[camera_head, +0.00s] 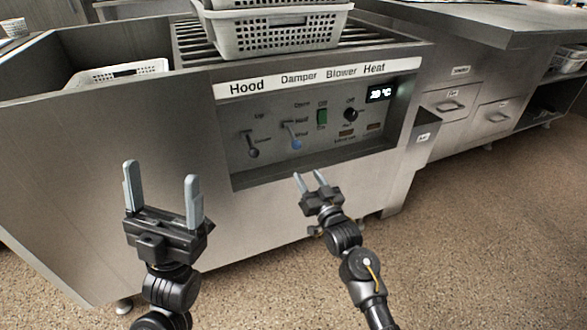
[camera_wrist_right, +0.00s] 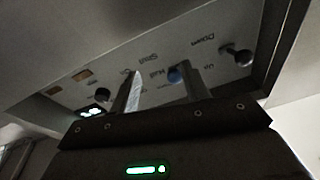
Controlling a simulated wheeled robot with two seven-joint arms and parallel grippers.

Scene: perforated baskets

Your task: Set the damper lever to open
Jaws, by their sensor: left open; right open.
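The damper lever (camera_head: 297,144) has a blue knob and sits on the recessed control panel under the word Damper. Its knob points down, beside the lowest label of its scale, which seems to read Shut. My right gripper (camera_head: 308,175) is open and empty, in front of and below the panel, apart from the lever. In the right wrist view the blue knob of the damper lever (camera_wrist_right: 174,75) shows beyond the fingers of the right gripper (camera_wrist_right: 158,82), close to one finger. My left gripper (camera_head: 161,174) is open and empty, left of the panel.
A black-knobbed hood lever (camera_head: 253,152) is left of the damper lever. A green blower switch (camera_head: 322,116), a black heat knob (camera_head: 351,115) and a lit display (camera_head: 381,93) are to the right. White perforated baskets (camera_head: 285,43) stand on the slatted top above.

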